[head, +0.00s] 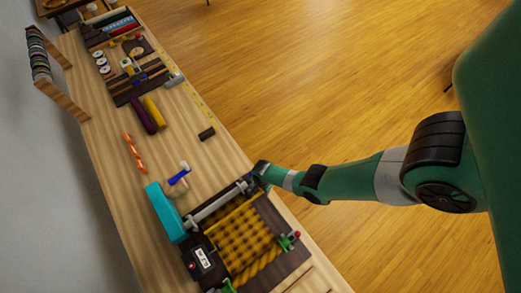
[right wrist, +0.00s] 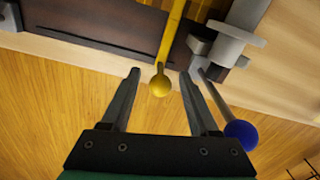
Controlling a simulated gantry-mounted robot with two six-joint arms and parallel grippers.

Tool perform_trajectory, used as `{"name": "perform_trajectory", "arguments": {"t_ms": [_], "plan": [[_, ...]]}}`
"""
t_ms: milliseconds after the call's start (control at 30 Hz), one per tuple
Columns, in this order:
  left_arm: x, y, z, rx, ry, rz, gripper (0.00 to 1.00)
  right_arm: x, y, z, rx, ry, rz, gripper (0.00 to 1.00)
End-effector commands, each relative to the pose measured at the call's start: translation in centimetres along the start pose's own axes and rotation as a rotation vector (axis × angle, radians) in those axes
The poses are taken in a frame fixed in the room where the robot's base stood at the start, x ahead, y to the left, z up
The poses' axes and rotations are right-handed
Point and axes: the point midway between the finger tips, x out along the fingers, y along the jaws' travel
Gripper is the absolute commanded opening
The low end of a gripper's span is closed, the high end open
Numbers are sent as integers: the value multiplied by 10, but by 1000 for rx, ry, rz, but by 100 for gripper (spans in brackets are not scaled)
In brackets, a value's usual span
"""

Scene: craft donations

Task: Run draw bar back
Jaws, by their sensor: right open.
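The machine with yellow-and-black checked cloth (head: 240,238) lies on the bench in the head view. A pale grey bar (head: 215,207) runs along its far side. In the right wrist view, a yellow rod ending in a round yellow knob (right wrist: 160,86) points toward my right gripper (right wrist: 160,80). The gripper is open, with the knob between its fingertips and visible gaps on both sides. In the head view, my right gripper (head: 259,172) is at the bench's right edge, by the bar's end. I cannot tell which part is the draw bar. My left gripper is not seen.
A grey lever with a blue ball (right wrist: 240,134) stands close beside the gripper's right finger. A teal box (head: 164,212) is left of the machine. An orange striped stick (head: 134,152) and rolls (head: 154,112) lie farther up the bench. The wooden floor (head: 330,80) is open.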

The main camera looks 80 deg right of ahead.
Motion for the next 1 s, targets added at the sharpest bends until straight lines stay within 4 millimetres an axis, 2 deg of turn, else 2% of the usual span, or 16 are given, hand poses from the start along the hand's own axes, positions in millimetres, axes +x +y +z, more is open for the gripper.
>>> {"name": "perform_trajectory", "arguments": {"t_ms": [33,100,467,800,1000], "plan": [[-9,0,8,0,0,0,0,12,0,0,0,0,0,61],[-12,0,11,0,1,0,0,16,0,0,0,0,0,61],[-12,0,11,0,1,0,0,16,0,0,-1,0,0,59],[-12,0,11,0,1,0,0,16,0,0,-1,0,0,0],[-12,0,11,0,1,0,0,16,0,0,-1,0,0,0]]}}
